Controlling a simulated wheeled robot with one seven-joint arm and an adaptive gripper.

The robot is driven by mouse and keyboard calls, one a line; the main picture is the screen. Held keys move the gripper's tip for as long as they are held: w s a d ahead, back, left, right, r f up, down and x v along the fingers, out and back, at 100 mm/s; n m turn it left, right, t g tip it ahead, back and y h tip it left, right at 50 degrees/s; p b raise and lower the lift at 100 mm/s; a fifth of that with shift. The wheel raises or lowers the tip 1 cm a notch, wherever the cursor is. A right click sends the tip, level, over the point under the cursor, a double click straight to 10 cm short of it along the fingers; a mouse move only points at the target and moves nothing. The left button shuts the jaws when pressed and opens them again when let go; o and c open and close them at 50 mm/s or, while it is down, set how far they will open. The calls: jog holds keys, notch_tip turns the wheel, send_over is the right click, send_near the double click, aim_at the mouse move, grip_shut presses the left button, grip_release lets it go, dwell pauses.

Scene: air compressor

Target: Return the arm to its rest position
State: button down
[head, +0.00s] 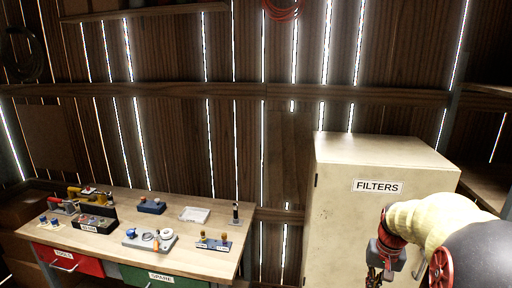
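My arm comes in from the lower right corner, with a pale yellow sleeve and red and black joints. My gripper (380,274) hangs downward in front of the lower right part of the cream cabinet labelled FILTERS (378,187). The gripper is dark and small here, and its tips are near the bottom edge of the picture. I cannot tell whether its fingers are open or shut, or whether they hold anything.
A wooden workbench (180,204) at the left carries several small tools and parts. Below its top are a red drawer (70,260) and a green drawer (160,278). Shelves (485,188) stand at the right edge. A plank wall closes the back.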

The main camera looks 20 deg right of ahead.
jog(key=s+a+r+n+t, duration=0.1)
jog(key=s+a+r+n, duration=0.1)
jog(key=a, duration=0.8)
jog(key=s+a+r+n+t+b, duration=0.1)
jog(key=s+a+r+n+t, duration=0.1)
jog(key=s+a, duration=0.4)
jog(key=s+a+r+n+t, duration=0.1)
jog(key=s+a+r+n, duration=0.2)
jog(key=a, duration=1.1)
notch_tip(320, 180, up, 2)
jog(key=shift+s+a+r+n+b, duration=0.2)
jog(key=shift+s+a+n+b, duration=0.15)
jog(key=shift+s, duration=0.55)
